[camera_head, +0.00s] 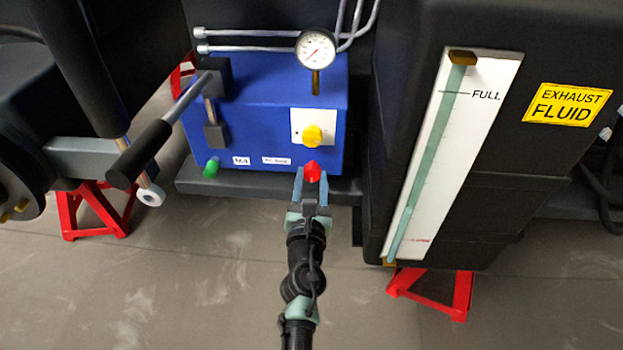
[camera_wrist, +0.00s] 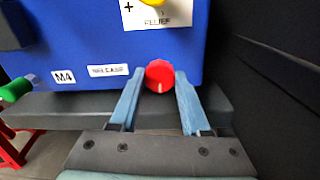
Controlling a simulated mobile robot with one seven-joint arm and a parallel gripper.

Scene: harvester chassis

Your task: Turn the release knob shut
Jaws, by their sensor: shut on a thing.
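The red release knob (camera_head: 312,171) sits low on the front of the blue box (camera_head: 262,110), to the right of its white labels. In the wrist view the red knob (camera_wrist: 159,76) is round with a small pale mark at its lower middle, right of the RELEASE label (camera_wrist: 108,70). My gripper (camera_head: 312,178) reaches up to the knob from below. In the wrist view its two blue fingers (camera_wrist: 160,90) stand on either side of the knob, shut on it. The sides of the knob are partly hidden by the fingertips.
A yellow knob (camera_head: 313,135) on a white plate is just above. A green knob (camera_head: 211,167) is at the box's lower left. A pump lever (camera_head: 150,140) sticks out at left. A gauge (camera_head: 315,49) stands on top. A black tank (camera_head: 395,130) closes off the right.

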